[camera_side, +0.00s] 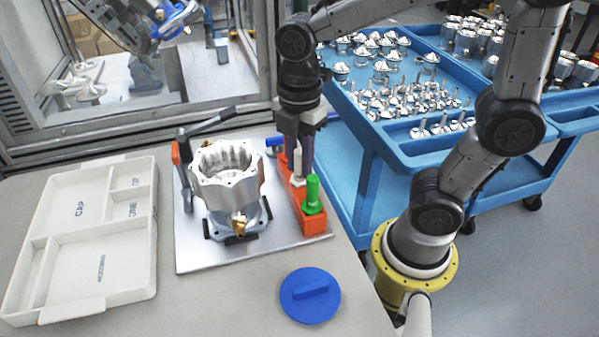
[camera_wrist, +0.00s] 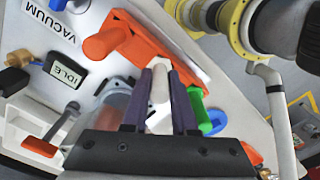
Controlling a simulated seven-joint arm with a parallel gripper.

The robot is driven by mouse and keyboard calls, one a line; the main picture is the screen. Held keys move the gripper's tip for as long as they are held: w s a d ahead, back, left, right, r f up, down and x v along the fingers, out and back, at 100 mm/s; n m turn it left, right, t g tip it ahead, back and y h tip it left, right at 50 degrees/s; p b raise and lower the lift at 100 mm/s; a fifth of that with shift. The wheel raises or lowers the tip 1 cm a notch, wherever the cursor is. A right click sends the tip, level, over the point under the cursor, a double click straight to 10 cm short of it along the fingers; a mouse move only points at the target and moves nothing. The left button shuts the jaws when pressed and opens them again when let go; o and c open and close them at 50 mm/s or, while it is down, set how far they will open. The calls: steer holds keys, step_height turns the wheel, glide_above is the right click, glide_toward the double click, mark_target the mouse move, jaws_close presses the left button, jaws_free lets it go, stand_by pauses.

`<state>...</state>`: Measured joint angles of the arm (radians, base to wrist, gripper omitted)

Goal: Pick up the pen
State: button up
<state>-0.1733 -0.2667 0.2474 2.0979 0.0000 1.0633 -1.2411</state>
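My gripper (camera_side: 300,180) points down over an orange holder (camera_side: 316,224) on the metal plate. In the wrist view its two dark fingers (camera_wrist: 162,75) stand on either side of a white, slim upright piece (camera_wrist: 159,88), which looks like the pen. The white piece also shows beside the fingers in the side view (camera_side: 297,163). The fingers look close to it, but I cannot tell whether they grip it. The lower end of the piece is hidden. A green-handled piece (camera_side: 313,192) stands in the same holder, close to the fingers; it also shows in the wrist view (camera_wrist: 208,118).
A silver machined housing (camera_side: 228,180) stands on the plate left of the holder. A white compartment tray (camera_side: 130,283) lies at the left. A blue round lid with a grip (camera_side: 310,296) lies at the front. A blue cart (camera_side: 385,150) with metal parts stands behind.

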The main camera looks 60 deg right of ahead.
jaws_close()
steer(key=shift+r, duration=0.2)
steer(key=shift+r, duration=0.25)
step_height(320, 180, up, 2)
steer(key=shift+w, duration=0.1)
steer(key=s+d+r, duration=0.2)
steer(key=s+r, duration=0.8)
steer(key=s, duration=0.4)
steer(key=w+a+r, duration=0.3)
steer(key=w+a, duration=0.1)
steer(key=w, duration=0.5)
steer(key=w+a+r, duration=0.3)
steer(key=w+a, duration=0.1)
steer(key=w, duration=0.4)
steer(key=shift+w+a+r, duration=0.3)
steer(key=shift+w+a, duration=0.05)
steer(key=shift+w, duration=0.05)
